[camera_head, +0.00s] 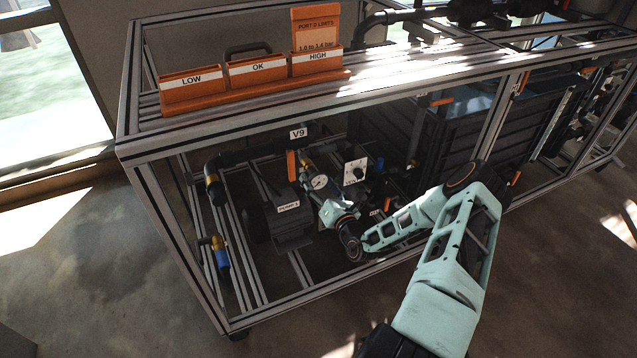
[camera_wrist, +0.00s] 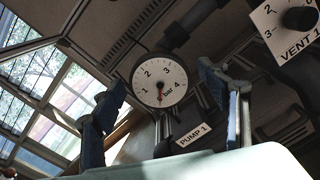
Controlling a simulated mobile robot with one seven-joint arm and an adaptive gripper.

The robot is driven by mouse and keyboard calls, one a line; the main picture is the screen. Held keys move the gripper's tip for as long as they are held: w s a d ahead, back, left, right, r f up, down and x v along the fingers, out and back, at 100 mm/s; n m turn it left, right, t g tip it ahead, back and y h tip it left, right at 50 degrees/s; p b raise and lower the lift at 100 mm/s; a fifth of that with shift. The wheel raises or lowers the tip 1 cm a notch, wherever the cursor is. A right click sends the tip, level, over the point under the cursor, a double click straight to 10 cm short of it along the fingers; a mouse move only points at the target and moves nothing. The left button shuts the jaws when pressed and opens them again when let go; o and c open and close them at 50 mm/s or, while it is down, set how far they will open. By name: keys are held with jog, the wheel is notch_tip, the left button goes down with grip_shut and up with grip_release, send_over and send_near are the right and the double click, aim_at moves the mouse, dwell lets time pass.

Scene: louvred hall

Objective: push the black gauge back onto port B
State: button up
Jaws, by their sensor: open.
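A round gauge (camera_wrist: 159,82) with a white dial, a thin dark rim and a red needle shows in the wrist view. Its dial is marked from 1 to 4 in bar. It shows small in the head view (camera_head: 319,182), inside the frame beside the pump. My gripper (camera_wrist: 162,84) is open, with one blue-padded finger on each side of the gauge in the picture; I cannot tell whether either touches it. In the head view my gripper (camera_head: 331,206) is just below the gauge. No port B label is readable, and the gauge's connection is hidden.
The PUMP 1 motor (camera_head: 290,226) is left of my gripper. The VENT 1 dial (camera_head: 355,171) with its black knob is to the right. An orange valve handle (camera_head: 291,165) hangs under the V9 label. LOW, OK and HIGH bins (camera_head: 257,72) stand on the aluminium frame (camera_head: 185,142).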

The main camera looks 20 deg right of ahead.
aim_at(319, 182)
jog(key=s+p, duration=0.3)
jog(key=s, duration=0.2)
jog(key=shift+s+d+r, duration=0.1)
jog(key=shift+s+d, duration=0.05)
jog(key=shift+s, duration=0.9)
